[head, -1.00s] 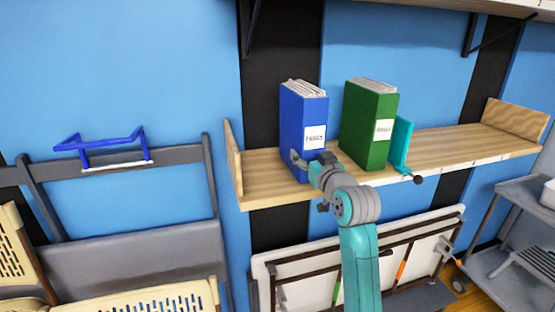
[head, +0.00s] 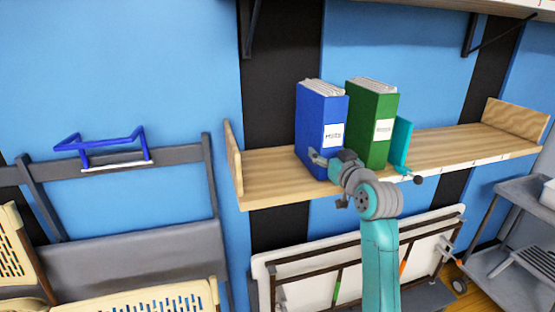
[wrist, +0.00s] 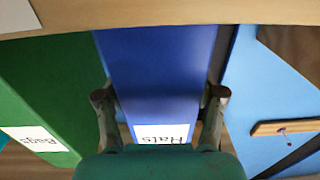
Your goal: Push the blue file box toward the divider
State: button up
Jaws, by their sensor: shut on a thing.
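The blue file box (head: 311,115) stands upright on the wooden shelf, with papers at its top and a white "Hats" label. My gripper (head: 318,158) is shut on the lower part of its front. In the wrist view the blue file box (wrist: 155,75) appears upside down between the two fingers of my gripper (wrist: 159,103). The green file box (head: 370,120) stands close to its right; I cannot tell whether they touch. A teal upright plate, which looks like the divider (head: 402,140), stands right of the green box, partly hidden by it.
The wooden shelf (head: 270,165) is bare left of the blue box up to its end board (head: 233,160), and bare right of the divider. A folded table (head: 290,265) leans below the shelf. A grey cart (head: 510,190) stands at the right.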

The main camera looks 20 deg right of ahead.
jog(key=shift+d, duration=3.4)
jog(key=o, duration=1.1)
jog(key=shift+s, duration=0.1)
jog(key=s, duration=1.3)
